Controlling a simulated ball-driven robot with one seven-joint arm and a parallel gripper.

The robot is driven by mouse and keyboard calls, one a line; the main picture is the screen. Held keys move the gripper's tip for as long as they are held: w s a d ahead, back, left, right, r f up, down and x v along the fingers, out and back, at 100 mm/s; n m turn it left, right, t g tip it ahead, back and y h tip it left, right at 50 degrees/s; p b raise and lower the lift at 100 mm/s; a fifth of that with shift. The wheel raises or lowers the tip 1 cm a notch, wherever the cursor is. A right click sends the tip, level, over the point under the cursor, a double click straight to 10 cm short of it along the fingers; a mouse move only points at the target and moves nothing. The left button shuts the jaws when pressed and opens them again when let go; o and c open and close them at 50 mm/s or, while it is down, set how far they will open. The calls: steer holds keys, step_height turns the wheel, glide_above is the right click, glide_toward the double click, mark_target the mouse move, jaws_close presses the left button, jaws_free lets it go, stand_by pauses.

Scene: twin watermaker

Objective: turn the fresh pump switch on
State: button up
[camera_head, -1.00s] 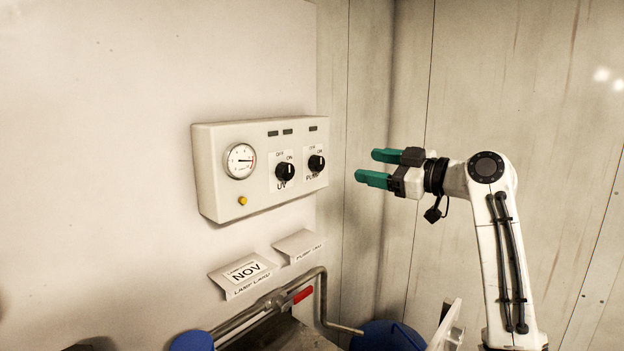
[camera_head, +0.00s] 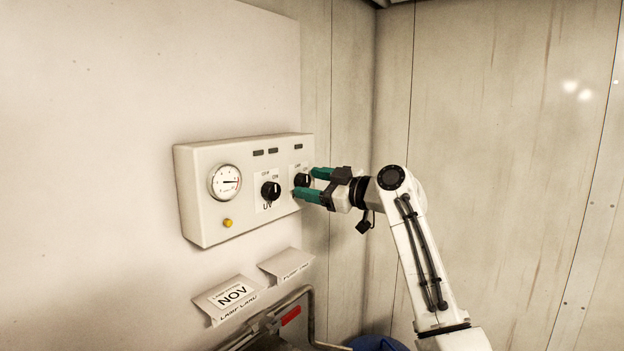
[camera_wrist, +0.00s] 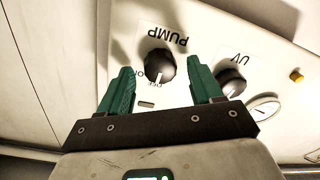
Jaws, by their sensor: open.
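The control box (camera_head: 195,215) on the wall carries two black rotary knobs. The pump knob (camera_head: 302,180) is the right one; in the wrist view this pump knob (camera_wrist: 160,66) sits under an upside-down PUMP label, its white mark towards the OFF lettering. My gripper (camera_head: 312,183) is open at the pump knob, with green fingers on either side of it in the picture. In the wrist view the gripper (camera_wrist: 163,82) has its fingertips just short of the knob's middle, with gaps showing; contact cannot be told. The UV knob (camera_head: 270,191) is to the left.
A round gauge (camera_head: 225,181) and a yellow button (camera_head: 227,223) are on the box's left part. Paper labels (camera_head: 232,295) hang below the box. A pipe with a red handle (camera_head: 290,315) is lower down. The wall at right is clear.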

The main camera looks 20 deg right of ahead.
steer(key=shift+w+a, duration=0.25)
steer(key=shift+c, duration=0.2)
steer(key=c, duration=1)
steer(key=shift+m, duration=0.4)
steer(key=m, duration=0.2)
steer(key=shift+m+b, duration=0.3)
steer(key=m, duration=0.2)
steer(key=shift+m, duration=0.4)
steer(key=m+p, duration=0.1)
steer(key=m, duration=0.4)
steer(key=shift+m, duration=0.4)
steer(key=shift+p, duration=0.3)
